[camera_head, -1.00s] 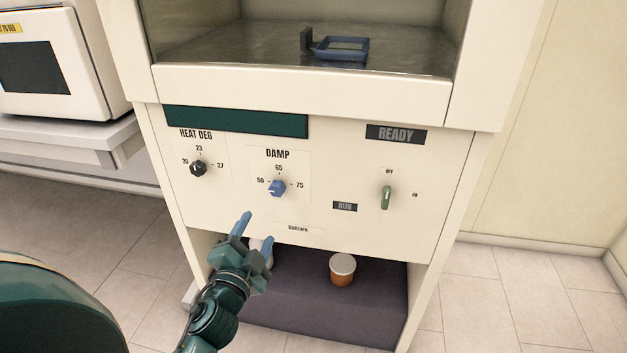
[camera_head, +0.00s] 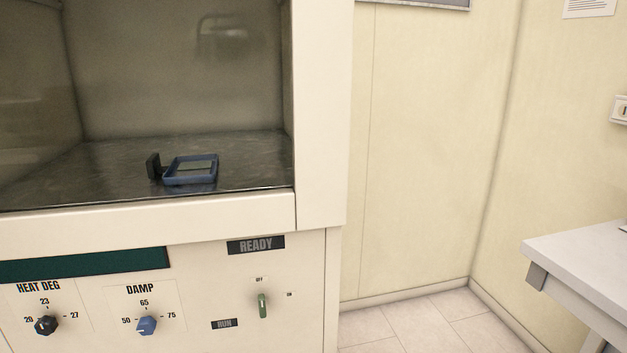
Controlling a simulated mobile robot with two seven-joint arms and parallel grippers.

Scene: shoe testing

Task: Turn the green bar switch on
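The green bar switch (camera_head: 263,305) is on the right part of the machine's white front panel, below the dark READY label (camera_head: 256,245). Its bar stands upright, in line with the OFF mark above it; the ON mark is to its right. Neither of my grippers shows in the head view now.
Left of the switch are the blue DAMP knob (camera_head: 147,325) and the black HEAT DEG knob (camera_head: 46,325). A dark RUN label (camera_head: 224,323) is nearby. A blue tray-like frame (camera_head: 190,170) lies in the chamber above. A grey table (camera_head: 585,262) stands at right; floor between is clear.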

